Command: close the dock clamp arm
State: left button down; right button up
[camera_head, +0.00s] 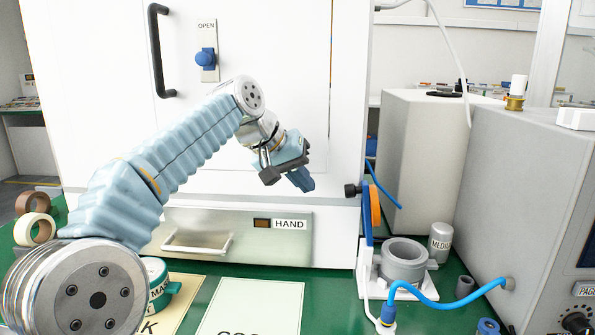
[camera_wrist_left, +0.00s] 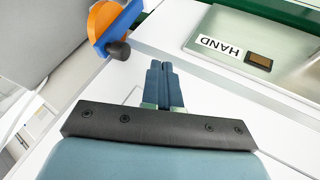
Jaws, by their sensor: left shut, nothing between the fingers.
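The dock clamp arm (camera_head: 367,230) is a blue upright bar with an orange pad and a black knob (camera_head: 352,190). It stands raised at the left side of the white dock (camera_head: 392,291), which holds a grey ring-shaped part (camera_head: 404,262). In the left wrist view the blue clamp arm (camera_wrist_left: 118,28) shows at the top left with its orange pad and black knob. My left gripper (camera_head: 306,184) is shut and empty, in front of the white cabinet and left of the knob, apart from it. Its closed fingers also show in the wrist view (camera_wrist_left: 161,68).
The white cabinet (camera_head: 270,80) stands behind my left arm, with a metal HAND drawer (camera_head: 240,238) below. A blue hose (camera_head: 450,298) runs from the dock to the grey machine (camera_head: 540,190) at right. Tape rolls (camera_head: 35,230) lie left.

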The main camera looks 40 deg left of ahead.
pick_arm(q)
jog(key=w+d+f, duration=0.2)
jog(key=w+d, duration=0.2)
jog(key=shift+w+f+p, duration=0.2)
jog(key=shift+p, duration=0.15)
jog(key=shift+d, duration=0.1)
